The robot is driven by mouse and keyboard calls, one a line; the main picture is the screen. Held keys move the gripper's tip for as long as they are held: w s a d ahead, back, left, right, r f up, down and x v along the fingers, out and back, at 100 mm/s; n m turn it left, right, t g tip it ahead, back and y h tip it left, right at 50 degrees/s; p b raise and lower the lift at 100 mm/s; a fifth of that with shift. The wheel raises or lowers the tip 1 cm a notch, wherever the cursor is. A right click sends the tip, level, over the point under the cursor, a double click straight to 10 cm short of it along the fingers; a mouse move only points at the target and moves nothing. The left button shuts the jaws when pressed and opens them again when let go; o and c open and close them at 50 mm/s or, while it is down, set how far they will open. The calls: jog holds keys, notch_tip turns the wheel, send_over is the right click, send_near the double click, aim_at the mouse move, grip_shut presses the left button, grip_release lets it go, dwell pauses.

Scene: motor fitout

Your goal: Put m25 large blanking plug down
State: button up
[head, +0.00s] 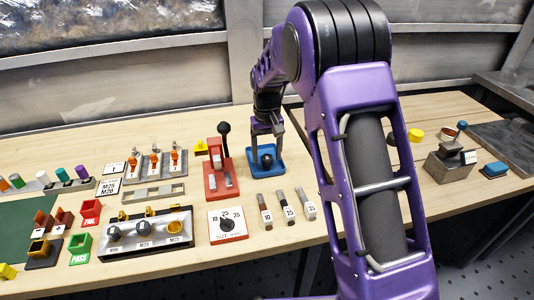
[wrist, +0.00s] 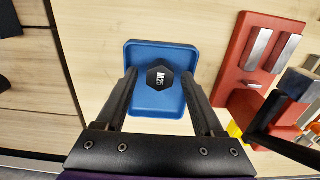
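The M25 large blanking plug (wrist: 161,77) is a black hexagonal piece with "M25" on its top. It sits inside a blue square tray (wrist: 140,52). In the head view the plug (head: 266,161) shows as a dark shape in the blue tray (head: 279,170), below my gripper (head: 267,128). In the wrist view my gripper (wrist: 159,74) is open, with one finger on each side of the plug and a visible gap on both sides. The fingers reach over the tray. The fingers' exact height above the tray floor cannot be told.
A red press-like fixture (head: 218,178) with a black-knobbed lever stands just left of the tray. A white size dial (head: 228,226) and a connector panel (head: 145,233) are nearer the front left. Bare wood lies behind the tray.

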aim_at(267, 158)
jog(key=shift+r, duration=0.1)
notch_tip(267, 158, up, 12)
jog(key=p, duration=0.1)
jog(key=shift+p, duration=0.3)
jog(key=shift+r, duration=0.1)
